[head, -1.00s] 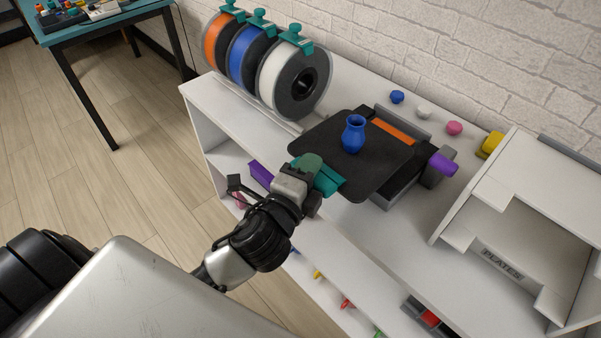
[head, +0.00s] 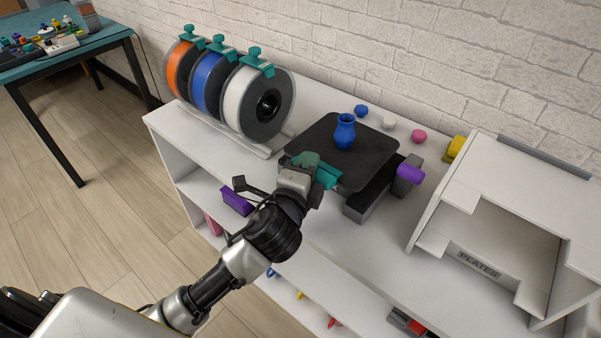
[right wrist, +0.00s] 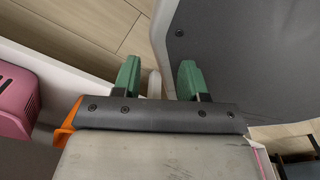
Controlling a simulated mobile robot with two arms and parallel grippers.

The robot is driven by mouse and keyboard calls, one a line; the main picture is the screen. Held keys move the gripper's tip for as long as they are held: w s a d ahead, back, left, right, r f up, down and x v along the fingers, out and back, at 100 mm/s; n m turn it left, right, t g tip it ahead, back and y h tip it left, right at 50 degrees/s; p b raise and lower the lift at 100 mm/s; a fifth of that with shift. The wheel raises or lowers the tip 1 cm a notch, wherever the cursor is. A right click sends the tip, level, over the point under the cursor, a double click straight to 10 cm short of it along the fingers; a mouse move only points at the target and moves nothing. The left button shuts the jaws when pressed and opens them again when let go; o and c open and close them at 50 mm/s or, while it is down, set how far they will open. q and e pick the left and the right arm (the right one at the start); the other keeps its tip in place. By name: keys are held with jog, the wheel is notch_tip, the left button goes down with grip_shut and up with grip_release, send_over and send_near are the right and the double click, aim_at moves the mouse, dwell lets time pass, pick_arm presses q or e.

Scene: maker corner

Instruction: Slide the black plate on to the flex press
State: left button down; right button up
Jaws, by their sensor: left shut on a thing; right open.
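The black plate (head: 372,152) lies roughly level over a dark grey device with a purple knob, seemingly the flex press (head: 362,207), on the white shelf top. The plate hides most of the press; its front block and right side show. Whether the plate is fully seated cannot be told. A blue vase (head: 345,132) stands upright on the plate. My left gripper (head: 325,173) is shut on the plate's near left edge with its teal fingers. My right gripper (right wrist: 158,72) shows in the right wrist view, open with nothing held between its green fingers.
Spools of orange, blue and white filament (head: 258,103) stand left of the plate. A white rack marked PLATES (head: 478,264) stands to the right. Small blue, white and pink pieces (head: 418,136) lie behind, near the brick wall. The shelf top in front of the press is clear.

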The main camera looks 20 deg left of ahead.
pick_arm(q)
jog(key=shift+w+d+f, duration=0.1)
jog(key=shift+w+f, duration=0.15)
jog(key=shift+f+b, duration=0.35)
jog(key=shift+b, duration=0.1)
jog(key=shift+f, duration=0.35)
jog(key=shift+f+b, duration=0.1)
jog(key=shift+b, duration=0.2)
jog(key=shift+f+b, duration=0.4)
jog(key=shift+f, duration=0.3)
pick_arm(e)
jog(key=shift+w+a, duration=0.2)
jog(key=shift+w, duration=0.65)
jog(key=shift+w+a, duration=0.2)
jog(key=shift+w, duration=0.65)
jog(key=shift+w+a, duration=0.2)
jog(key=shift+w, duration=0.65)
pick_arm(q)
grip_release()
jog(key=shift+f, duration=0.2)
